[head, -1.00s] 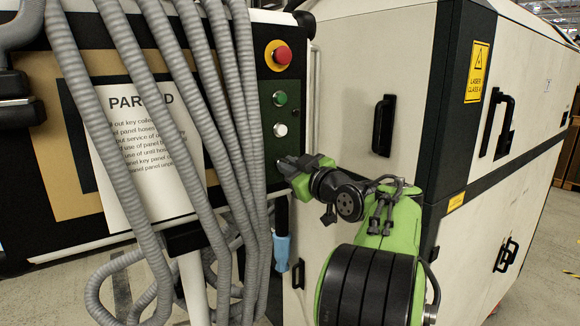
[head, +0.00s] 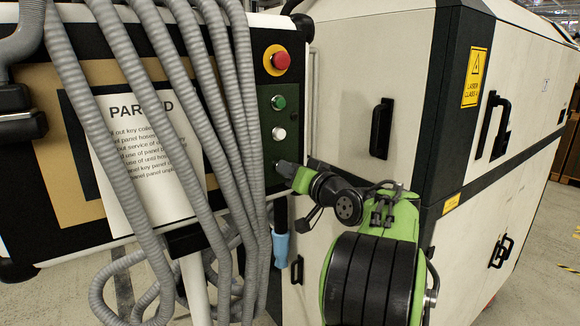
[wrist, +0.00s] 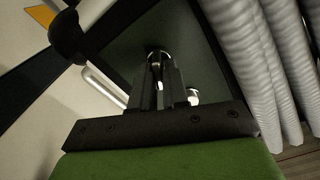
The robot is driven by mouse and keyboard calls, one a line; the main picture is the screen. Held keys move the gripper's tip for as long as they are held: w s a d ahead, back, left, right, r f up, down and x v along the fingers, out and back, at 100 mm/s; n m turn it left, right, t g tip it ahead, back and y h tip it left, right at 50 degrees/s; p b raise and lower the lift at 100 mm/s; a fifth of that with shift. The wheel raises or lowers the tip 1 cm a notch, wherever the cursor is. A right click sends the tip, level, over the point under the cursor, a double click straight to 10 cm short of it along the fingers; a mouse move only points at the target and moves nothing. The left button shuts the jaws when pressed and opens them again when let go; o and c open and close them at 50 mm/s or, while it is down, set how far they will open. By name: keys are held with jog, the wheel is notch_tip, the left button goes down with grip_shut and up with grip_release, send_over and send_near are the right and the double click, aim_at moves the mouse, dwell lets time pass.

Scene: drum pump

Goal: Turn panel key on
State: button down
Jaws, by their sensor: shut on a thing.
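The panel key (wrist: 154,57) shows in the wrist view as a small bright metal part between my fingertips, at the dark green control panel (wrist: 190,60). My gripper (head: 281,167) is at the lower end of that panel in the head view, below the white button (head: 279,133). In the wrist view my gripper (wrist: 158,80) has its two fingers close together, shut on the key. The fingers hide most of the key, so its turn angle cannot be read.
A red emergency button (head: 281,61) and a green button (head: 278,102) sit above on the panel. Grey corrugated hoses (head: 235,110) hang close to the left. A sign (head: 150,150) is behind them. A white cabinet (head: 350,90) stands to the right.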

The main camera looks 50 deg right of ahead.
jog(key=shift+m, duration=0.6)
jog(key=c, duration=1.2)
grip_release()
